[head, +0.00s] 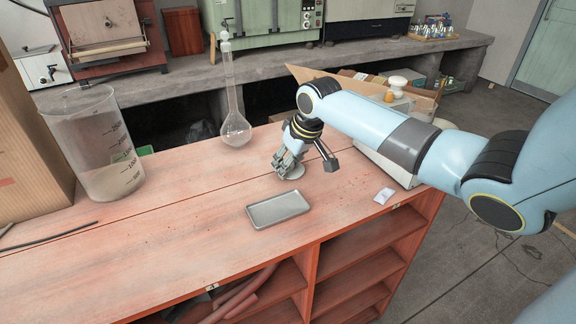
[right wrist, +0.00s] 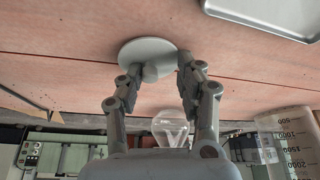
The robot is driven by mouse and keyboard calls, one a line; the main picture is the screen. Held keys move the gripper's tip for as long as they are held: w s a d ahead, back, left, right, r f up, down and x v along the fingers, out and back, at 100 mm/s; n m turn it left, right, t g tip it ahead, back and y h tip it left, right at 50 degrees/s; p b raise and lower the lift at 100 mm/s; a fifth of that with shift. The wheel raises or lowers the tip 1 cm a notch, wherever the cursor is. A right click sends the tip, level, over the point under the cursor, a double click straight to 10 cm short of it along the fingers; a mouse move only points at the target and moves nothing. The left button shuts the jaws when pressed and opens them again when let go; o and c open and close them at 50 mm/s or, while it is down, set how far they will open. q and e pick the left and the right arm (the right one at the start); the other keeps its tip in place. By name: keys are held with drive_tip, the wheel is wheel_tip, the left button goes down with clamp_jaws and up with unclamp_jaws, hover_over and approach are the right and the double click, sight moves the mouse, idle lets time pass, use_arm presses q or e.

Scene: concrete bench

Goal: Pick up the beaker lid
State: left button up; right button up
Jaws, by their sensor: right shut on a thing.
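The beaker lid (right wrist: 133,50) is a grey-white round disc with a raised grip in the middle. It also shows in the head view (head: 294,174), partly hidden behind my right gripper, at the wooden bench top. My right gripper (right wrist: 160,72) is shut on the lid's grip, with a finger on each side of it. In the head view the right gripper (head: 287,164) points down at the bench. I cannot tell whether the lid touches the bench. The large clear beaker (head: 95,150) stands open at the left. My left gripper is not in view.
A shallow metal tray (head: 278,210) lies in front of the lid. A tall glass flask (head: 236,130) stands behind it. A cardboard box (head: 30,150) is at the far left and a small white packet (head: 384,196) near the right edge. The bench between beaker and tray is clear.

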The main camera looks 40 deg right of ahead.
sight(293, 164)
idle(0.3)
drive_tip(key=shift+r, duration=0.35)
clamp_jaws()
drive_tip(key=r, duration=0.2)
drive_tip(key=d+r, duration=0.1)
drive_tip(key=shift+s+r, duration=0.2)
drive_tip(key=shift+r, duration=0.15)
drive_tip(key=s+d+r+p, duration=0.3)
drive_tip(key=s+d+r, duration=0.1)
drive_tip(key=d+r, duration=0.5)
drive_tip(key=shift+s+d+r, duration=0.25)
drive_tip(key=shift+s+r, duration=0.05)
drive_tip(key=shift+s, duration=0.1)
drive_tip(key=shift+f, duration=0.1)
